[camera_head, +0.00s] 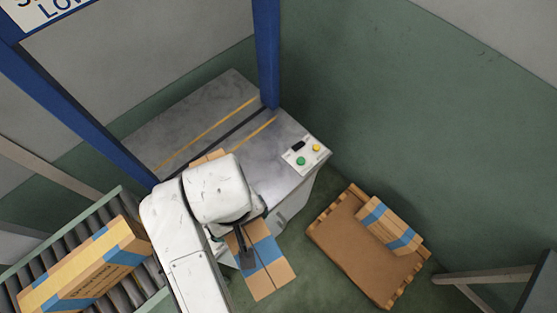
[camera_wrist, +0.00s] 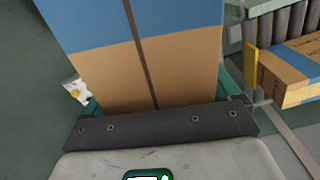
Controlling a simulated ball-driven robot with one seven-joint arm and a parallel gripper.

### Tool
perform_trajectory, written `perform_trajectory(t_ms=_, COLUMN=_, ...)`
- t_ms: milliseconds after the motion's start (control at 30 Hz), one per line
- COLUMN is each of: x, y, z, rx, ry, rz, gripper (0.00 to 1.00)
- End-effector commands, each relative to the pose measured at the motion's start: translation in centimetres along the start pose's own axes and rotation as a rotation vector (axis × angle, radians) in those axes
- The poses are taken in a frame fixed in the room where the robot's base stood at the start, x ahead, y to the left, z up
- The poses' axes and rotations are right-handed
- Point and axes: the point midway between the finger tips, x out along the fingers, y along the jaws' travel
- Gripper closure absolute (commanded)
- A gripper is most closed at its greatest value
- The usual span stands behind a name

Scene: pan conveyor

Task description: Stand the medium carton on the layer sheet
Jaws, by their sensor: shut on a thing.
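The medium carton (camera_head: 274,274), brown with a blue band, is in my gripper (camera_head: 246,256) between the conveyor end and the pallet. It is clear of the pallet, to its left. In the wrist view the carton (camera_wrist: 180,65) fills the space between the two fingers of my gripper (camera_wrist: 160,100), which is shut on it. The layer sheet (camera_head: 345,245) is a plain brown surface on the pallet (camera_head: 317,218), at right in the head view. A smaller carton (camera_head: 390,225) with blue bands lies at its upper right part. The sheet's left side is bare.
A long carton (camera_head: 85,275) sits on the roller conveyor (camera_head: 120,300) at left; its end shows in the wrist view (camera_wrist: 295,75). A grey machine (camera_head: 285,140) with a button panel (camera_head: 306,153) and blue posts (camera_head: 267,60) stands behind. A grey bar frame (camera_head: 490,277) is at right.

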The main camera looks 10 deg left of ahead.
Motion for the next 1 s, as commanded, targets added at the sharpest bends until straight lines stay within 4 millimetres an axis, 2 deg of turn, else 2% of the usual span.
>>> perform_trajectory(t_ms=167, x=1.6, y=5.9, z=1.3, rx=0.118, ry=0.001, rz=0.006, gripper=0.69)
perform_trajectory(t_ms=400, x=4.7, y=16.3, z=3.6, rx=0.336, ry=-0.001, rz=0.004, gripper=0.69)
perform_trajectory(t_ms=500, x=5.7, y=19.5, z=4.2, rx=0.404, ry=0.0, rz=0.0, gripper=0.69)
perform_trajectory(t_ms=700, x=7.2, y=24.4, z=5.3, rx=0.506, ry=0.0, rz=-0.002, gripper=0.69)
perform_trajectory(t_ms=1000, x=9.0, y=30.3, z=6.5, rx=0.627, ry=0.0, rz=-0.004, gripper=0.69)
